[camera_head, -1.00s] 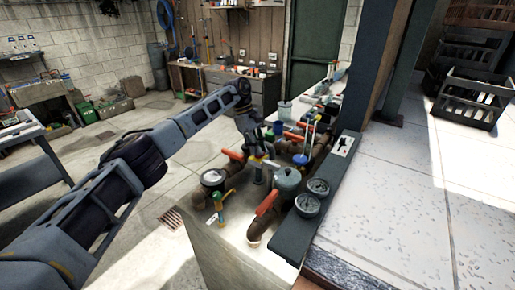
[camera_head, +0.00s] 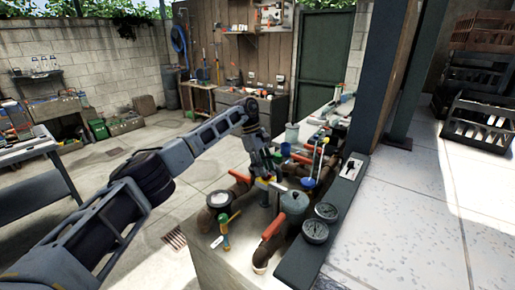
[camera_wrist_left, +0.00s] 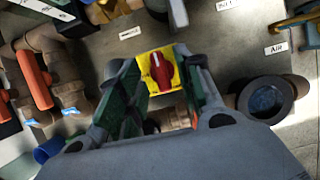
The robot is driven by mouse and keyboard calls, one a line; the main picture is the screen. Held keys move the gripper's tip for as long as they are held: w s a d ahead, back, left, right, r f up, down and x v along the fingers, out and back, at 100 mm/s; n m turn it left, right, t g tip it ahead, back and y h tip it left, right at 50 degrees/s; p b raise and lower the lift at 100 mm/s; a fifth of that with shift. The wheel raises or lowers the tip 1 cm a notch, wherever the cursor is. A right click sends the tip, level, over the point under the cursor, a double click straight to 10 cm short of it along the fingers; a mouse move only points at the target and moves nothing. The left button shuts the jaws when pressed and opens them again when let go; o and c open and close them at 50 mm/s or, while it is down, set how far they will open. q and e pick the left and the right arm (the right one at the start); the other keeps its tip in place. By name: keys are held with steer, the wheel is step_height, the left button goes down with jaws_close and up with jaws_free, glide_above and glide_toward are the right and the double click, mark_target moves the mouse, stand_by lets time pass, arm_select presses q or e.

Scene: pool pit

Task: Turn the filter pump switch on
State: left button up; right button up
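A rotary switch with a red knob (camera_wrist_left: 162,72) on a yellow plate (camera_wrist_left: 150,61) shows in the left wrist view. It lies ahead, between the two fingers of my left gripper (camera_wrist_left: 161,68). The fingers are apart, with dark green inner pads, and the knob shows no clear contact with them. In the head view my left gripper (camera_head: 264,168) points down over the pipework, with a bit of yellow (camera_head: 262,183) by its tips. The exact gap to the knob cannot be told. No label naming the switch is readable. My right gripper is in neither view.
Brown pipes with red-orange handles (camera_head: 273,228), a grey-green lidded pot (camera_head: 294,203) and a round gauge (camera_head: 219,199) crowd around the gripper. A dark ledge (camera_head: 323,224) with gauges and a white-plated switch (camera_head: 351,168) runs on the right. A label reads "Air" (camera_wrist_left: 276,48).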

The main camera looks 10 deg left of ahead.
arm_select(q)
steer(key=v, duration=1)
steer(key=shift+r, duration=0.3)
steer(key=shift+a, duration=0.2)
